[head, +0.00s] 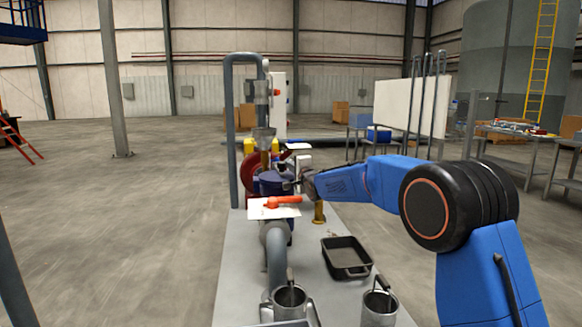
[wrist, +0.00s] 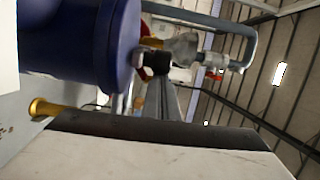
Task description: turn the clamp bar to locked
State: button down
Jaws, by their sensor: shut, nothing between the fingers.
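A dark blue round body (head: 270,183) of the press stands on the grey bench, and its side and end face fill the upper left of the wrist view (wrist: 70,40). My gripper (head: 298,184) is at its right side, shut and empty. An orange-red lever (head: 283,201) lies across a white plate (head: 262,212) in front of the blue body. I cannot make out for sure which part is the clamp bar.
A brass-coloured post (head: 319,212) stands below my wrist and shows in the wrist view (wrist: 45,107). A black tray (head: 346,258) and two metal cans (head: 290,306) are nearer on the bench (head: 240,275). A grey pipe (head: 232,130) rises behind the press.

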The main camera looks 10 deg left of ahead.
jog(key=shift+s+a, duration=0.5)
jog(key=shift+a, duration=0.25)
